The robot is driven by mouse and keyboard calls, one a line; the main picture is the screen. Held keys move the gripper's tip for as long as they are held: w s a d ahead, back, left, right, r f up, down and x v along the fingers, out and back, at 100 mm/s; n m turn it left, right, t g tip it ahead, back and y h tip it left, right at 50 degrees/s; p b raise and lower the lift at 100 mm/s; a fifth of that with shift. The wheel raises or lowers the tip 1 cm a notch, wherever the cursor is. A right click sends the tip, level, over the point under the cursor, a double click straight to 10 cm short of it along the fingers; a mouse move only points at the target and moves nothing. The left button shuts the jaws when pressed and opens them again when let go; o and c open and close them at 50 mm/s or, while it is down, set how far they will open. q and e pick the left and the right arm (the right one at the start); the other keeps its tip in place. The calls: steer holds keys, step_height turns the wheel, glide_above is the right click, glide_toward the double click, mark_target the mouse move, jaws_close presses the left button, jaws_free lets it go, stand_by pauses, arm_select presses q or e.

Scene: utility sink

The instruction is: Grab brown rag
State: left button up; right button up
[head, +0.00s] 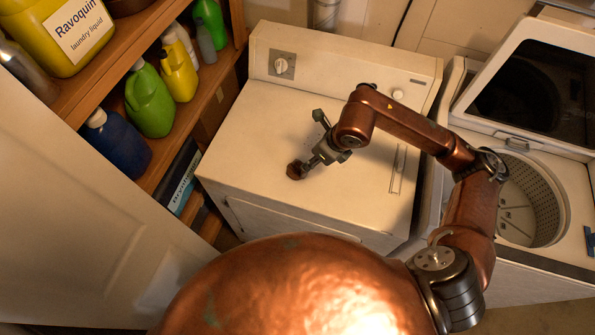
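A small, crumpled brown rag (296,171) shows over the white top of the dryer (255,130), left of its middle. My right gripper (309,164) reaches in from the right above the dryer top, and its fingertips meet the rag's upper right side. The fingers look close together, but they are too small to tell whether they are shut on the rag. I cannot tell whether the rag rests on the dryer or hangs just above it. My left gripper is not in view.
An open top-load washer (530,200) with its lid (530,85) up stands at the right. Wooden shelves (95,85) at the left hold several bottles, including a green jug (150,102) and a blue one (117,143). The rest of the dryer top is clear.

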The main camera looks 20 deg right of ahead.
mark_target(302, 163)
steer(key=shift+x, duration=1.6)
steer(key=w+f, duration=0.1)
steer(key=w+a+f, duration=0.1)
steer(key=f, duration=0.1)
steer(key=shift+w+a+f+p, duration=0.15)
steer(key=shift+w+f+p, duration=0.05)
steer(key=shift+f+p, duration=0.1)
steer(key=shift+w+f, duration=0.15)
steer(key=shift+f, duration=0.25)
jaws_close()
